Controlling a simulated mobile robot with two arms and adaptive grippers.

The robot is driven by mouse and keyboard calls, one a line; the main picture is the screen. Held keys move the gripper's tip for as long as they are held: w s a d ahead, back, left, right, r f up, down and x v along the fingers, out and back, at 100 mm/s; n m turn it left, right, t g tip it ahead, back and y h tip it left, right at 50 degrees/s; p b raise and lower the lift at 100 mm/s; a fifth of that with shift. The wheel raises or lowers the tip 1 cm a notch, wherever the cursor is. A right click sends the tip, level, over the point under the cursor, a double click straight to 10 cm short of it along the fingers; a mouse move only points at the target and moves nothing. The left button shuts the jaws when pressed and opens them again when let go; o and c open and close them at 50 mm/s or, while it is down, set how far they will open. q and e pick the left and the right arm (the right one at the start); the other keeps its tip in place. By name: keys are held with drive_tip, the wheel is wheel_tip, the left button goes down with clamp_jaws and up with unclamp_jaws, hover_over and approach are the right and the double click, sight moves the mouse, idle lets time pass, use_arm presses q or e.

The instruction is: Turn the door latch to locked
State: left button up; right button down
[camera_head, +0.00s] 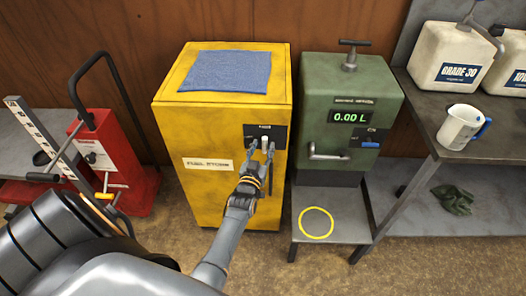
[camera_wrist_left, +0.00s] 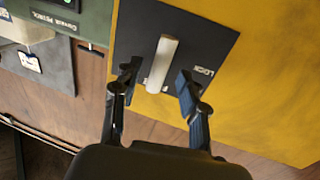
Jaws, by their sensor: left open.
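The yellow fuel cabinet (camera_head: 185,125) stands against the wall with a black latch plate (camera_head: 278,133) on its door. The pale latch handle (camera_head: 264,140) is partly hidden by my left gripper (camera_head: 261,150) in the head view. In the left wrist view the latch handle (camera_wrist_left: 161,63) is a pale bar standing on the black plate (camera_wrist_left: 200,38), with a "LOCK" label to its right. My left gripper (camera_wrist_left: 158,79) is open there, one finger on each side of the bar, with gaps visible. Contact depth cannot be told. My right gripper is not in view.
A blue cloth (camera_head: 228,71) lies on the cabinet top. A green petrol dispenser (camera_head: 350,110) stands close on the right, above a grey stand (camera_head: 345,205). A red jack-like device (camera_head: 108,165) is at the left. A bench (camera_head: 480,115) with jugs is at the right.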

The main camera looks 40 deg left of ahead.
use_arm(q)
drive_tip(key=shift+w+a, duration=0.15)
drive_tip(key=shift+w, duration=0.3)
drive_tip(key=shift+c, duration=0.3)
clamp_jaws()
